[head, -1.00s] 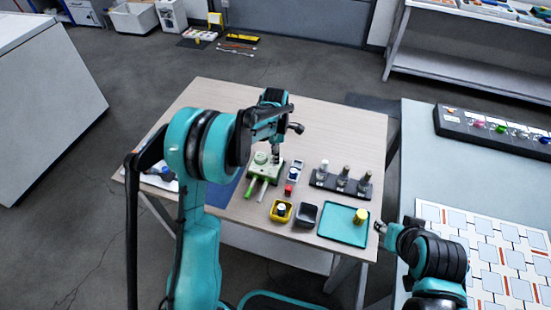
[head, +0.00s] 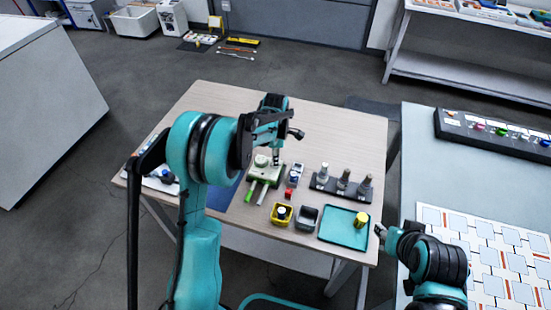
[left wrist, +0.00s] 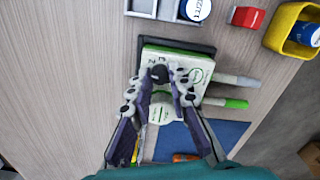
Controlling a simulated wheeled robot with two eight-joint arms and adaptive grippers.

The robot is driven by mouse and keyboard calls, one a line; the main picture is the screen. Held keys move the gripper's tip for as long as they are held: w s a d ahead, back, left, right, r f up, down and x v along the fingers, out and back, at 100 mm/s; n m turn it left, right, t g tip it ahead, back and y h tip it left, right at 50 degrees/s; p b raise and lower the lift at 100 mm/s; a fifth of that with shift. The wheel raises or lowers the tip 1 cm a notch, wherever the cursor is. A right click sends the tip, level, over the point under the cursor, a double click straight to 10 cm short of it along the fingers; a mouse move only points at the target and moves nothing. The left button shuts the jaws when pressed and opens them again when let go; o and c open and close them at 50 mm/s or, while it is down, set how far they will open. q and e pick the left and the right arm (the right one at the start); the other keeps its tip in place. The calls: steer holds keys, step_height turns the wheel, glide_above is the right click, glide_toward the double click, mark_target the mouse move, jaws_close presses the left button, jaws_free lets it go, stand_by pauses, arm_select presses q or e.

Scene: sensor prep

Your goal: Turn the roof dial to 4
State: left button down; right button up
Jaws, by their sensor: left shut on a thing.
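A small white and green box (head: 262,174) sits on the table, and it also shows in the left wrist view (left wrist: 187,65). A black knob (left wrist: 158,73) stands on its top face, with small printed marks around it that are too small to read. A pale green round part (left wrist: 160,108) lies beside the knob. My left gripper (left wrist: 158,84) is over the box, shut on the black knob, with a finger on each side. It reaches down from above in the head view (head: 276,157). My right gripper (head: 379,230) is off the table's right front corner, apart from the box; its jaws are unclear.
A red block (head: 289,193), a yellow cup (head: 281,214), a grey bin (head: 306,217), a teal tray (head: 342,238) and a dark rack (head: 341,188) stand to the right. The table's back is clear.

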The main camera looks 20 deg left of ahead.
arm_select(q)
steer(key=m+p, duration=0.1)
steer(key=m, duration=1.2)
steer(key=shift+m+p, duration=0.3)
steer(key=shift+m, duration=0.1)
steer(key=m, duration=1.2)
steer(key=shift+m+p, duration=0.3)
steer(key=c, duration=1.4)
jaws_free()
